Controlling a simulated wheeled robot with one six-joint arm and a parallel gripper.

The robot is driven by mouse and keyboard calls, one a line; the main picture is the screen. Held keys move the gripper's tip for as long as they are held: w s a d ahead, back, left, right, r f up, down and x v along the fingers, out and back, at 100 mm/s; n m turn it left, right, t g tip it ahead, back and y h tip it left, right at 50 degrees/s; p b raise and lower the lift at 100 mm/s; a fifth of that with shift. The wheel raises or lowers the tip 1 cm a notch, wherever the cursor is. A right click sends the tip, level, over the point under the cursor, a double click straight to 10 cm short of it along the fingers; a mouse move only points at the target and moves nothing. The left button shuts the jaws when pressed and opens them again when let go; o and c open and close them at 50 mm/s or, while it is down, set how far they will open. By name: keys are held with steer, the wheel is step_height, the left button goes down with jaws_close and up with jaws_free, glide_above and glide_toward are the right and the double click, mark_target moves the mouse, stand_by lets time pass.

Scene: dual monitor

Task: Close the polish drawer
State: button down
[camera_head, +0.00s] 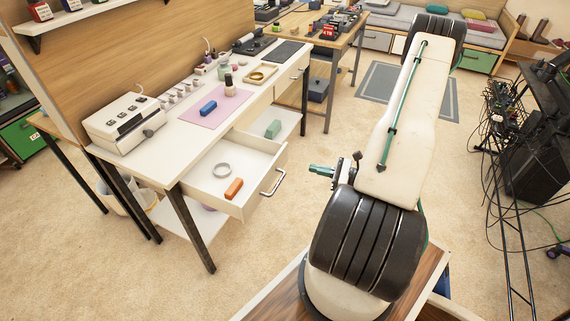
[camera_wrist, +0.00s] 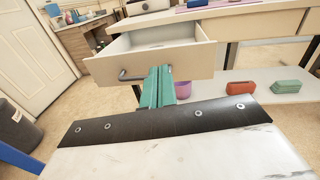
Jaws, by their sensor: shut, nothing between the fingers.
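A white drawer (camera_head: 213,158) is pulled out from the near end of the white worktable. Its front has a curved metal handle (camera_head: 273,182). A grey ring and an orange block lie inside it. The wrist view shows the drawer's pale front panel (camera_wrist: 200,62) with the dark handle (camera_wrist: 135,75) left of its middle. My gripper (camera_head: 312,168) has green fingers, shut and empty, to the right of the handle with a gap between them. In the wrist view my fingertips (camera_wrist: 160,68) overlap the panel just right of the handle.
The worktable (camera_head: 160,165) carries a white machine (camera_head: 124,122), a pink mat (camera_head: 203,112) and bottles. A closed drawer (camera_head: 288,84) is farther along. A lower shelf (camera_wrist: 222,95) holds several blocks and a purple bowl. The carpet before the drawer is clear.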

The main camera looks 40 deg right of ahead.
step_height(320, 180, down, 3)
steer(key=s+d+m+t+h, duration=0.1)
steer(key=m+h, duration=0.1)
glide_toward(277, 161)
steer(key=x, duration=0.6)
steer(key=shift+w+a, duration=0.1)
steer(key=shift+w, duration=0.3)
steer(key=shift+w, duration=0.1)
